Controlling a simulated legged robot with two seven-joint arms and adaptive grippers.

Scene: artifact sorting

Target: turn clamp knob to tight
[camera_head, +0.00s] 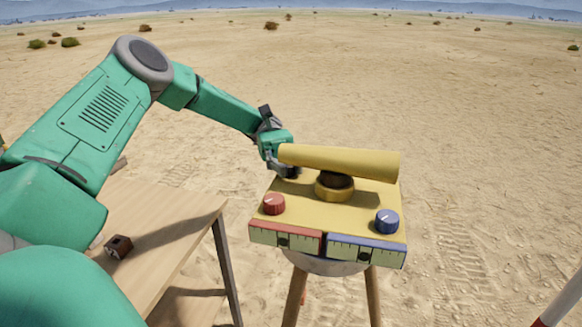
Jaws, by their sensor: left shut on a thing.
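A yellow instrument (325,207) stands on a tripod at the centre right, with a thick yellow tube (340,163) on a round mount (334,187) above its flat top. A red knob (274,204) sits at its front left and a blue knob (387,221) at its front right, both clear of the gripper. My left gripper (283,168) reaches in from the left at the tube's left end, above the box's back left corner. Its fingers are closed there on what seems to be the clamp knob, which the fingers and tube hide. My right gripper is out of view.
A wooden table (185,215) stands to the left, with a small dark brown block (118,246) on it. Red and blue scales (325,244) run along the instrument's front edge. A red and white pole (557,308) is at the lower right. Open sand surrounds everything.

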